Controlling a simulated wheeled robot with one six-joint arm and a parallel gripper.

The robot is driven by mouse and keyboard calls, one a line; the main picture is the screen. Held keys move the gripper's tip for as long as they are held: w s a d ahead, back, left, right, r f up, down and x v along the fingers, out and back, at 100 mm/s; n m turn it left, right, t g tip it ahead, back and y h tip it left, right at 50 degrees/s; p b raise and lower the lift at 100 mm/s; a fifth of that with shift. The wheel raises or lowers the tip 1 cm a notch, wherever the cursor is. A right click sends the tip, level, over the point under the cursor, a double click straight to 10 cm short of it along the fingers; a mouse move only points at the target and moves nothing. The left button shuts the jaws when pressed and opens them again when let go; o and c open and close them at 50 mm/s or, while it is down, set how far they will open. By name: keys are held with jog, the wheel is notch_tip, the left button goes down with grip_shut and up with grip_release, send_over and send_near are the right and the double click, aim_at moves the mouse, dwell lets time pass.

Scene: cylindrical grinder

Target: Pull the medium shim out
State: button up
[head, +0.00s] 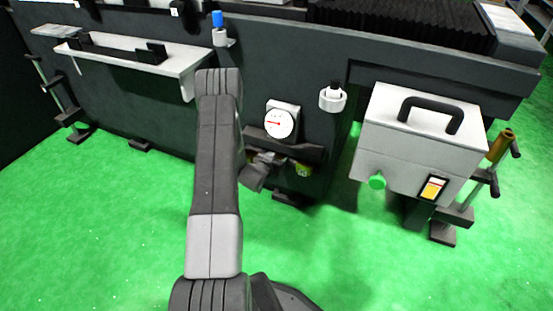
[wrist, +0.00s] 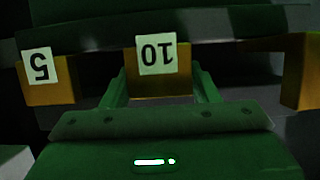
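The shim marked 10 (wrist: 158,84) is a yellow block in the middle of the wrist view, between the shims marked 5 (wrist: 48,92) and an unlabelled-looking one (wrist: 301,80). Which is medium is not written; the 10 sits in the middle. My gripper (wrist: 160,88) has one finger on each side of the 10 block, very close to its sides. Contact cannot be made out. In the head view my gripper (head: 262,170) is at the dark holder (head: 290,147) under the dial, and a yellow-green shim (head: 303,170) shows to its right.
A round dial gauge (head: 279,123) sits just above the holder. A white box with a black handle (head: 412,135) juts out on the right. A white shelf (head: 135,58) is at upper left. The green floor (head: 110,215) in front is clear.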

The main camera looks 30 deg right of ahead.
jog(key=c, duration=0.6)
jog(key=shift+s+a+f+b, duration=0.1)
jog(key=shift+s+a+b, duration=0.65)
jog(key=shift+s+a, duration=1.2)
jog(key=shift+w+a, duration=0.1)
jog(key=shift+w, duration=0.05)
jog(key=o, duration=1.4)
jog(key=shift+a, duration=0.1)
jog(key=p+v, duration=0.3)
jog(key=v, duration=1.1)
jog(key=shift+w, duration=0.15)
jog(key=shift+w, duration=0.1)
